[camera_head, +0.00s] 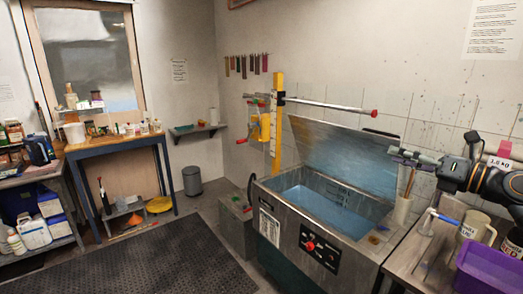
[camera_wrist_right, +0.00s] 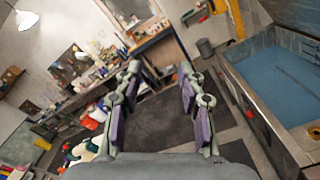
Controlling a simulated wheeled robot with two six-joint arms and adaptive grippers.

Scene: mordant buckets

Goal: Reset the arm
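My right arm comes in from the right edge in the head view, raised above the bench at the right. Its gripper (camera_head: 397,155) points left, in front of the open lid of the steel tank. In the right wrist view, the two fingers of this gripper (camera_wrist_right: 158,75) stand apart with nothing between them, so it is open and empty. The floor and a wooden table show beyond the fingers. My left arm and gripper are not in view.
A steel tank (camera_head: 348,246) with blue liquid has its lid (camera_head: 345,155) raised. A red-tipped bar (camera_head: 330,105) sticks out from the wall. The dark floor mat (camera_head: 150,262) is clear.

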